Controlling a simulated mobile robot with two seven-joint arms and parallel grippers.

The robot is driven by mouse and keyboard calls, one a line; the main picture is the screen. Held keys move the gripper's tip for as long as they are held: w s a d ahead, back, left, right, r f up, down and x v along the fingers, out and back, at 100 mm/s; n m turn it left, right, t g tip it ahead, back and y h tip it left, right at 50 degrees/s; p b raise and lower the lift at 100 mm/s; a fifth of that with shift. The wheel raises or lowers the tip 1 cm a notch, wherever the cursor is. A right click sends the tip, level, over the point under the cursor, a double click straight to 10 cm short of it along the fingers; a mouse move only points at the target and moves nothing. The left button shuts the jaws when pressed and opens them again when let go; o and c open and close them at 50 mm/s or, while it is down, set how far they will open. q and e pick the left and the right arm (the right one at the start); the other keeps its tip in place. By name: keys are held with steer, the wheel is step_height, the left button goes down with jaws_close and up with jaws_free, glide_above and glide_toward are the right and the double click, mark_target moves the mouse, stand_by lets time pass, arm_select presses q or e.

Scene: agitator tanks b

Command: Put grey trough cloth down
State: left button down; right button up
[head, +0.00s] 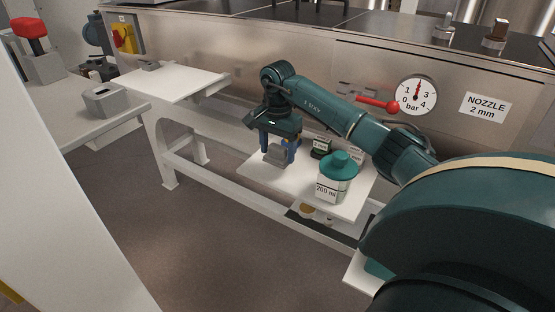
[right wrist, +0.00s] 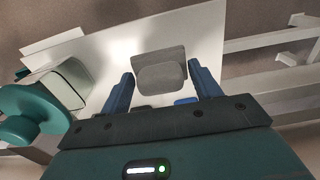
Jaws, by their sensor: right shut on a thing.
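My right gripper (head: 279,153) points down over the white shelf (head: 262,177), its blue fingers on either side of the grey trough cloth (head: 276,154). It is shut on the cloth, which looks like a small grey block. In the right wrist view the cloth (right wrist: 161,74) lies between the two fingertips, with the white shelf (right wrist: 112,42) behind it. I cannot tell whether its underside touches the shelf. My left gripper is not in view.
A teal-lidded 200 ml jar (head: 334,182) stands right of the gripper on the same shelf. A white side table (head: 174,80) stands left, and a red-handled valve (head: 378,104) is on the steel panel above.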

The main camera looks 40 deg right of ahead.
mark_target(277, 158)
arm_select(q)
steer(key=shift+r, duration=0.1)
arm_select(e)
steer(key=shift+f, duration=1.55)
steer(key=shift+f, duration=0.1)
steer(key=o, duration=0.9)
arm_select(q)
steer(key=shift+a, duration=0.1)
arm_select(e)
steer(key=shift+r, duration=0.25)
step_height(277, 158, up, 11)
steer(key=shift+r+p, duration=0.15)
steer(key=shift+p, duration=0.4)
steer(key=shift+r, duration=0.2)
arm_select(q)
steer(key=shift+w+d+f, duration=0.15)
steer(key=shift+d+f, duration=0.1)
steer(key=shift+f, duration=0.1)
